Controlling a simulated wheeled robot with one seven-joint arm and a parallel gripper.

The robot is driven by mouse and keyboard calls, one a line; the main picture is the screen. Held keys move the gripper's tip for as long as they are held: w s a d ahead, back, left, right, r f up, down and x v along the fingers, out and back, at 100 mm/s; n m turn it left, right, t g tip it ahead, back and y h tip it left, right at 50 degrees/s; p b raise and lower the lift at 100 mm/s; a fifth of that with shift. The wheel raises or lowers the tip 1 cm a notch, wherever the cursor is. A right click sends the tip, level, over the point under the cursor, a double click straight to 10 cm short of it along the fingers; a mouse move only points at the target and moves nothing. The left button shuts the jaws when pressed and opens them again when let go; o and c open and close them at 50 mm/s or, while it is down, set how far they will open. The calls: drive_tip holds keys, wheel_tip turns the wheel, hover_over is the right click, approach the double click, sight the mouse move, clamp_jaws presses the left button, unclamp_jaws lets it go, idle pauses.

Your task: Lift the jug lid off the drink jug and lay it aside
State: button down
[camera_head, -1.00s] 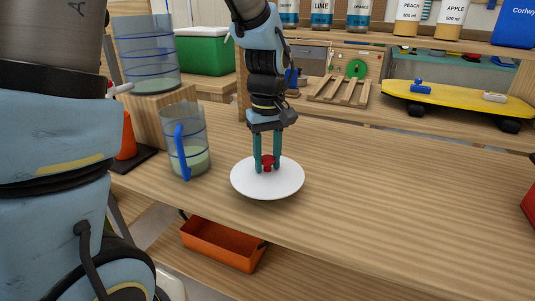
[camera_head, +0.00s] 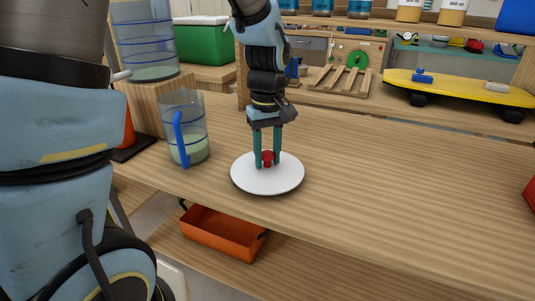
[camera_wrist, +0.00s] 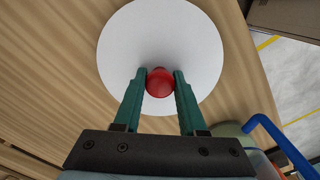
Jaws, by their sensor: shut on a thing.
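The jug lid (camera_head: 248,182) is a white disc with a red knob (camera_head: 267,158). It lies level at or just above the wooden counter, to the right of the drink jug; I cannot tell if it touches the wood. My gripper (camera_head: 267,163) points down and is shut on the red knob. In the wrist view the knob (camera_wrist: 160,82) sits between both green fingertips (camera_wrist: 160,78), with the white lid (camera_wrist: 160,25) around it. The clear drink jug (camera_head: 190,128) has a blue handle, an uncovered top and pale liquid at the bottom. Part of it shows at the wrist view's lower right.
A large clear container (camera_head: 145,40) stands on a wooden block behind the jug. An orange bin (camera_head: 222,234) is below the counter's front edge. A yellow skateboard (camera_head: 460,88) lies on the back shelf.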

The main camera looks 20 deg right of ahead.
drive_tip(key=shift+f, duration=0.45)
drive_tip(key=shift+c, duration=1.9)
unclamp_jaws()
wheel_tip(320, 180, up, 11)
drive_tip(key=shift+f, duration=0.1)
